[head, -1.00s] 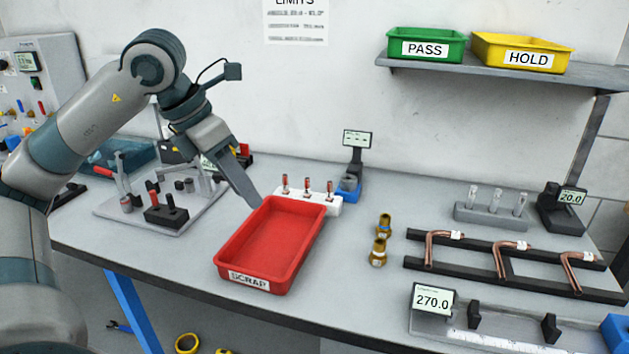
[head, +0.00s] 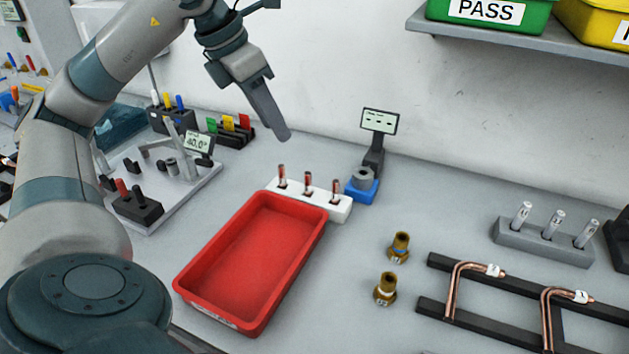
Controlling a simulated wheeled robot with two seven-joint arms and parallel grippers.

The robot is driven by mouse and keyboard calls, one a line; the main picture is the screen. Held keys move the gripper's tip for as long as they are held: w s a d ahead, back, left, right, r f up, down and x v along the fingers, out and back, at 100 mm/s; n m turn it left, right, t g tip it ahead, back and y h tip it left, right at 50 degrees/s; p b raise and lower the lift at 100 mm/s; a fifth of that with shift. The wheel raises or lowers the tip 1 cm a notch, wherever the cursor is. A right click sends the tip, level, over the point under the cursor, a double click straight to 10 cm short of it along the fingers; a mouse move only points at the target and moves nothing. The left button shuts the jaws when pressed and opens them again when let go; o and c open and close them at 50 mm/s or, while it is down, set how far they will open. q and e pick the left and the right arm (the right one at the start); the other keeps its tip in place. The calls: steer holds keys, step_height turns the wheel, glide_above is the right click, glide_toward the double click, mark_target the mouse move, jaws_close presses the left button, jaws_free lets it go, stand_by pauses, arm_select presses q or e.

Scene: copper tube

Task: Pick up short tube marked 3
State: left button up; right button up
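Three short copper-coloured tubes stand upright in a white rack (head: 318,203) behind the red tray: a left one (head: 282,176), a middle one (head: 307,182) and a right one (head: 336,190). Their marks are too small to read, so I cannot tell which is 3. My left gripper (head: 281,137) points down above and behind the rack in the picture, apart from the tubes. I see it nearly edge-on, with its fingers overlapping, and nothing shows in it. My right gripper is out of view.
The red tray (head: 184,292) is empty in front of the rack. A blue-based device (head: 361,190) stands close to the rack's right end. Brass fittings (head: 399,247) and bent copper tubes (head: 462,275) lie to the right. A fixture plate (head: 185,205) stands left.

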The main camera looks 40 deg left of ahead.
mark_target(305, 174)
arm_select(q)
steer(key=shift+s+r, duration=0.1)
steer(key=shift+s, duration=0.1)
steer(key=x, duration=1.2)
steer(key=shift+w+d, duration=0.1)
steer(key=shift+w, duration=0.1)
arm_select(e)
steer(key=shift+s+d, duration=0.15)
